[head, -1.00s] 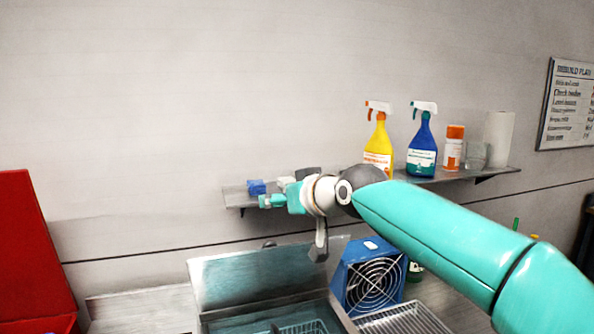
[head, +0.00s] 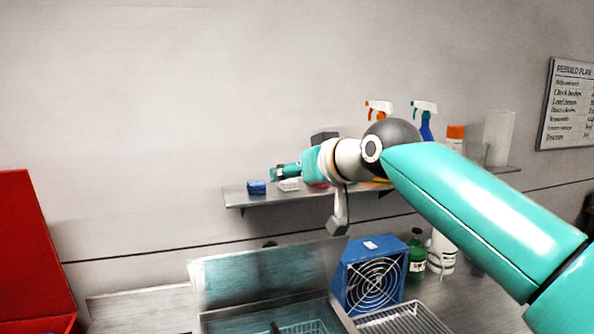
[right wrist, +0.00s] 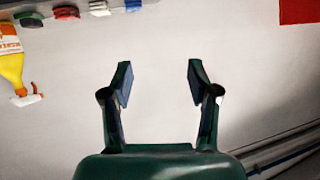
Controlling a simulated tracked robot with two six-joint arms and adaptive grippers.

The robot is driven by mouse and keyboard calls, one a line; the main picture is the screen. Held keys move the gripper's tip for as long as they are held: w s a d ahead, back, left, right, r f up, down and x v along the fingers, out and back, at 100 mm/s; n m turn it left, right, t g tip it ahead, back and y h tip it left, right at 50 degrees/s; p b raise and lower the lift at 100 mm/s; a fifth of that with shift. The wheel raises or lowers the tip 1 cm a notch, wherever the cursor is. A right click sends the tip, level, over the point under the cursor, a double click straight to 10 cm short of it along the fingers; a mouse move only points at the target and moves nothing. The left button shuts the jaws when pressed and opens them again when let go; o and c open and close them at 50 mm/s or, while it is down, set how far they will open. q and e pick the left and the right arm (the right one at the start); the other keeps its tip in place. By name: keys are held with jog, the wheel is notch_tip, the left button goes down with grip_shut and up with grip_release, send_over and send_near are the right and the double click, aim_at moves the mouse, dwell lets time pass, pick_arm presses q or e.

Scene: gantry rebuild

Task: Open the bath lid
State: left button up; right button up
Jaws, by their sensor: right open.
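The bath lid (head: 262,277) is a grey-teal metal panel at the lower middle of the head view. It stands raised and tilted back behind the bath opening. The bath (head: 230,325) is cut off by the bottom edge, with part of a wire basket (head: 303,327) showing inside. My right gripper (head: 279,173) is above the lid, in front of the wall shelf, pointing left and clear of the lid. In the right wrist view its fingers (right wrist: 160,80) are spread with nothing between them. My left gripper is out of view.
The shelf (head: 240,197) holds a blue block (head: 256,187), a white block (head: 289,184) and spray bottles, partly hidden by my arm. A blue fan box (head: 375,275), wire rack (head: 400,319) and green bottle (head: 416,260) stand right. A red panel (head: 32,250) stands left.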

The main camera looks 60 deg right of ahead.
jog(key=shift+s+r, duration=0.2)
jog(key=shift+r, duration=0.1)
jog(key=shift+a, duration=0.1)
dwell(0.3)
jog(key=v, duration=1.2)
